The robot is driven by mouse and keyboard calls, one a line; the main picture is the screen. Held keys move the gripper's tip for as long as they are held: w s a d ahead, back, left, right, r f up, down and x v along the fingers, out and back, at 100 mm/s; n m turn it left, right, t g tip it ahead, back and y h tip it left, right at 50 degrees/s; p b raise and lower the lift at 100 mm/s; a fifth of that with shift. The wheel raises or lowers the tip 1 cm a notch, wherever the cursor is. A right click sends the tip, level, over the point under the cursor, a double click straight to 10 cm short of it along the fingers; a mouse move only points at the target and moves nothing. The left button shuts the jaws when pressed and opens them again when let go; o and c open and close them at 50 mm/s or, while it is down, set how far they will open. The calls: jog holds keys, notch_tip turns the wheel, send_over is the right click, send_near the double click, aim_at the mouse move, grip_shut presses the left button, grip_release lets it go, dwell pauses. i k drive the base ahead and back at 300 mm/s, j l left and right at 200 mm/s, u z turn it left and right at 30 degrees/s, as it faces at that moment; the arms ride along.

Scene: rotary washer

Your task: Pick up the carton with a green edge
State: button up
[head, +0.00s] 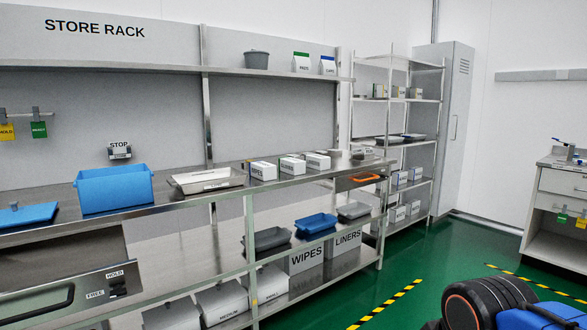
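A small white carton with a green top edge (301,62) stands upright on the upper shelf of the store rack, toward its right end. Its front carries small dark lettering that is too small to read surely. A similar white carton with a blue top edge (328,66) stands just to its right, with a narrow gap between them. A grey tub (256,59) stands to the left on the same shelf. My gripper is not in view.
The steel counter (215,200) below holds a blue bin (114,190), a pale tray (207,181) and several small labelled boxes. An orange-handled drawer (367,178) is under its right end. A wire-post rack (398,130) stands beyond. Green floor (440,265) is open at right.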

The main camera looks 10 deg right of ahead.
aim_at(292, 166)
jog(key=i+j, duration=0.1)
jog(key=i, duration=0.4)
jog(key=i+j+u, duration=0.15)
jog(key=i, duration=0.4)
